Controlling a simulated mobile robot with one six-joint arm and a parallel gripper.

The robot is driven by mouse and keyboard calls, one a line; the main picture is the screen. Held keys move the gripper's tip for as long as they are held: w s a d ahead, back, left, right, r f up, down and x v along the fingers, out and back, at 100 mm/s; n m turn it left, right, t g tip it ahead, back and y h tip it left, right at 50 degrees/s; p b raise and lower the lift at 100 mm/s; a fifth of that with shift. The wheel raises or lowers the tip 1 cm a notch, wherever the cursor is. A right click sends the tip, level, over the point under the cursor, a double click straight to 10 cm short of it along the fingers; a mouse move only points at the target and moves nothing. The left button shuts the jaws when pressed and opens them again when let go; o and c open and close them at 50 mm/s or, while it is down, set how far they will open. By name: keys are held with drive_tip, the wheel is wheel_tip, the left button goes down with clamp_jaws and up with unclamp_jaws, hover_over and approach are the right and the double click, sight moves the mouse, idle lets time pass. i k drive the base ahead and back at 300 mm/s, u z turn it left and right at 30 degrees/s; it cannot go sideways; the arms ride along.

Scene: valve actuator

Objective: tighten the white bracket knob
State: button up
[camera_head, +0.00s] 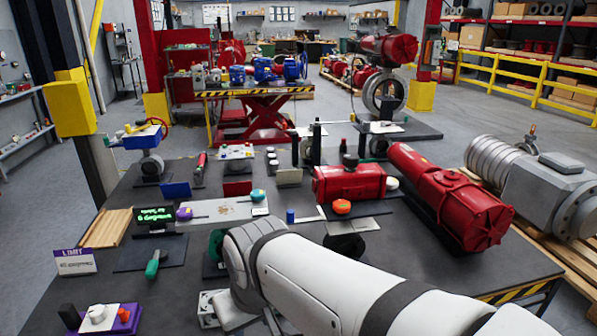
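I cannot tell for sure which part is the white bracket knob. A small white knob (97,314) sits on a purple block at the lower left, beside a black knob and a red button. A pale metal bracket-like piece (208,308) with holes shows at the bottom, partly hidden by my arm. A pale round knob (391,183) sits beside the red actuator in the middle. My white arm reaches in from the lower right and bends near the bench's front. I cannot make out my gripper's fingers.
The dark bench (190,250) holds a green-handled tool (153,263), a lit display (154,214), a purple-handled tool (185,213), and a LIMIT sign (75,262). Large red actuators (450,195) and a grey actuator (540,185) stand at the right.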

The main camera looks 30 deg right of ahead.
sight(393, 184)
drive_tip(key=u, duration=0.4)
drive_tip(key=k, duration=0.9)
drive_tip(key=z, duration=1.45)
drive_tip(key=i, duration=1)
drive_tip(key=z, duration=0.05)
